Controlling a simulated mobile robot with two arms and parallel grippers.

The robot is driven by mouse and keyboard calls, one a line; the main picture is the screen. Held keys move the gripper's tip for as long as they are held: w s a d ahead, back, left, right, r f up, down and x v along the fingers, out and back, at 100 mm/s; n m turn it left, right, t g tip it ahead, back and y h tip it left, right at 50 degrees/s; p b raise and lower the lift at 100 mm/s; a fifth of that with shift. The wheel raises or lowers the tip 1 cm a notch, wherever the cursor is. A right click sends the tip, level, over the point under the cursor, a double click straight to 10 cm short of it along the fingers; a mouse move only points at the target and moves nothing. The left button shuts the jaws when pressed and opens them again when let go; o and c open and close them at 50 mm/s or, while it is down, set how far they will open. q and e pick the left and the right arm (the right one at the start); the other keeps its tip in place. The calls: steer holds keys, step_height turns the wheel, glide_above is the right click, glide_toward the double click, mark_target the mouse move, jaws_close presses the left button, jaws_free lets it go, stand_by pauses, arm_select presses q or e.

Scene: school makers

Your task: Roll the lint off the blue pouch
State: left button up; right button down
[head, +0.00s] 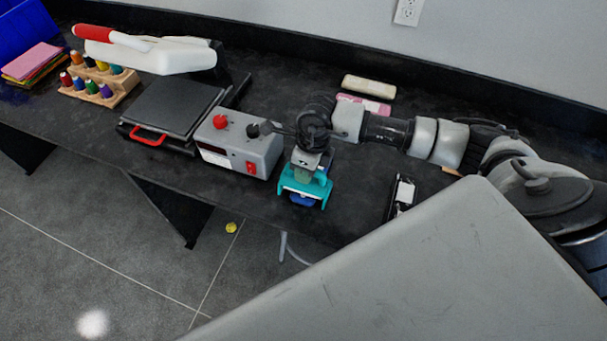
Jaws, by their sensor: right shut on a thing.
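My right gripper (306,165) reaches over the black table from the right and points down. It is shut on a teal tool with a wide frame (289,183), which looks like the lint roller. A small patch of blue (302,199) shows under and in front of the tool's frame, near the table's front edge. It may be the blue pouch; most of it is hidden, and I cannot tell whether the tool touches it. Any lint is too small to see. My left gripper is not in view.
A heat press with a grey control box (240,146) stands close on the left. A thread rack (100,88) is farther left. Pink and cream blocks (369,88) lie behind the arm. A black-and-white item (403,194) lies to the right. A yellow ball (231,227) is on the floor.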

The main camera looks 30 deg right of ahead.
steer(key=shift+w+d+b, duration=1.1)
steer(key=shift+w+d, duration=0.3)
steer(key=shift+d, duration=0.25)
steer(key=shift+w+d+b, duration=1.1)
steer(key=shift+w+d, duration=0.3)
steer(key=shift+d, duration=0.25)
steer(key=shift+w+d+b, duration=1.1)
steer(key=shift+w+d, duration=0.3)
steer(key=shift+d, duration=0.25)
steer(key=shift+r, duration=0.1)
step_height(320, 180, up, 7)
steer(key=p, duration=0.4)
